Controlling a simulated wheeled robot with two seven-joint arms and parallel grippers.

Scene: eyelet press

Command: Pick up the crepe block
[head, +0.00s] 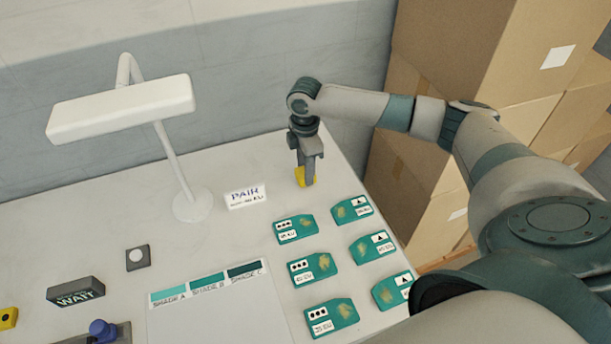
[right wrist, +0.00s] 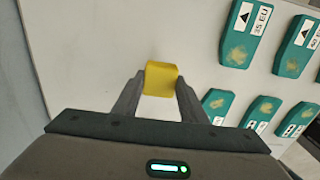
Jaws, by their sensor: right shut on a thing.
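The crepe block appears to be the yellow block (head: 306,178) near the back right of the white table. My right gripper (head: 304,176) points down at it and hides part of it. In the right wrist view the yellow block (right wrist: 161,79) sits between the two fingertips of my right gripper (right wrist: 160,82), which are shut on it. I cannot tell whether the block touches the table. My left gripper is not in view.
Several teal blocks (head: 317,267) with labels lie just in front, in two columns. A PAIR card (head: 246,196) and a white lamp (head: 122,108) stand left. A shade chart (head: 215,315) and WAIT sign (head: 76,292) lie nearer. Cardboard boxes (head: 440,150) stand beyond the table's right edge.

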